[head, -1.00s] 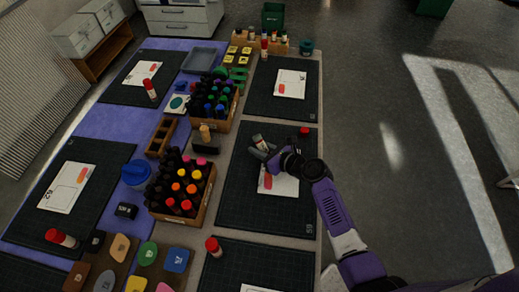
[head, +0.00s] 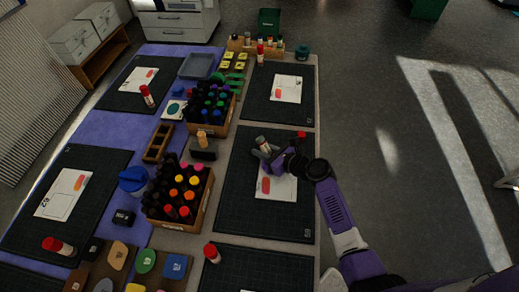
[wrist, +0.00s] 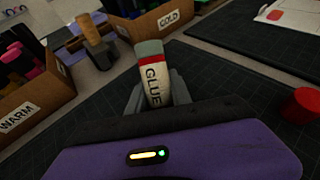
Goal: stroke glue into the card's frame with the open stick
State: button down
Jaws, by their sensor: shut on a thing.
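My gripper (head: 266,150) is shut on a glue stick (wrist: 154,84). The stick has a white body marked GLUE, a red band and a grey-green end pointing up and away in the wrist view. It also shows, small, in the head view (head: 262,141). The gripper is over the dark mat (head: 236,205), just beyond the white card (head: 278,189) with its red shape. My wrist hides part of the card, and its frame is too small to make out. A red cap (wrist: 302,106) stands on the mat to the right of the stick, apart from it; the head view shows it too (head: 301,135).
Left of the mat stands a WARM box (head: 165,222) of bottles, with another bottle box (head: 213,128) further back. A dark block with a tan-topped piece (head: 203,141) stands between. Another red-capped stick (head: 212,252) stands on the nearer mat. The floor on the right is clear.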

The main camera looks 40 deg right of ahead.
jog(key=shift+s+d, duration=0.5)
jog(key=shift+s, duration=0.2)
jog(key=shift+s+d+p, duration=0.25)
jog(key=shift+s+d, duration=0.2)
jog(key=shift+s, duration=0.2)
jog(key=shift+s+d+p, duration=0.2)
jog(key=shift+s+d, duration=0.25)
jog(key=shift+s, duration=0.15)
jog(key=shift+w+d, duration=0.35)
jog(key=shift+d, duration=0.1)
jog(key=shift+w+d, duration=0.1)
jog(key=shift+w, duration=0.05)
jog(key=shift+w+d, duration=0.25)
jog(key=shift+w, duration=0.1)
jog(key=shift+w+a, duration=0.1)
jog(key=shift+w, duration=0.05)
